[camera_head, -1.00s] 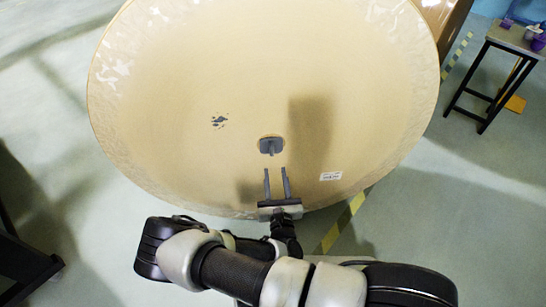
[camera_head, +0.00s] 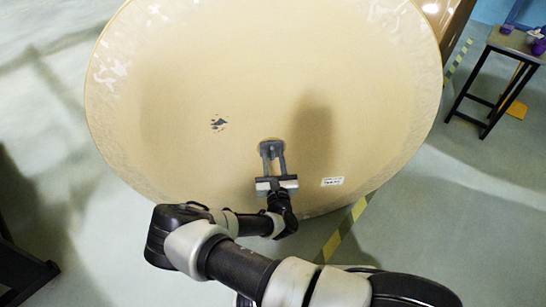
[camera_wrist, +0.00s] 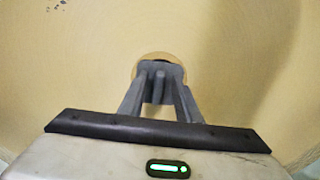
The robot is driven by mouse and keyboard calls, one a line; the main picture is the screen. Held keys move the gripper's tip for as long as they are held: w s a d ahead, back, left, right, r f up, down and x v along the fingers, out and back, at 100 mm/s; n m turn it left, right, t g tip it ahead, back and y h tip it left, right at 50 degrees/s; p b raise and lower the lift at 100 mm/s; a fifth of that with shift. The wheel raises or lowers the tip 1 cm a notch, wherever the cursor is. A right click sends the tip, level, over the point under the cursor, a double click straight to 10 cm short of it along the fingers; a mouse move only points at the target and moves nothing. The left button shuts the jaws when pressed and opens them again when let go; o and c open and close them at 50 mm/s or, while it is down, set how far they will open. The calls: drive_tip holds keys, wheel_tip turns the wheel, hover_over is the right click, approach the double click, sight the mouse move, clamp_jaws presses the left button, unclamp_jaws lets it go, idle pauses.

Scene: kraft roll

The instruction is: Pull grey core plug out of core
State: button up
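The grey core plug (camera_head: 271,147) sits in the round core opening at the lower middle of the large kraft roll's pale end face (camera_head: 200,90). In the wrist view the plug (camera_wrist: 160,68) fills much of the core hole, with a tan rim and a dark gap showing above it. My gripper (camera_head: 272,156) has its two grey fingers stretched up to the plug, one on each side. In the wrist view the fingers (camera_wrist: 159,92) stand apart around a narrow grey stem, with gaps seemingly left between. Contact with the plug cannot be made out.
A white label (camera_head: 332,182) is on the roll face right of my gripper, and a dark smudge (camera_head: 218,124) is to the left. A small table (camera_head: 515,42) with purple items stands at the far right.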

clamp_jaws()
drive_tip(key=s+d+p, duration=0.1)
drive_tip(key=s+p, duration=0.5)
drive_tip(key=s, duration=0.7)
drive_tip(key=shift+d, duration=0.4)
idle(1.0)
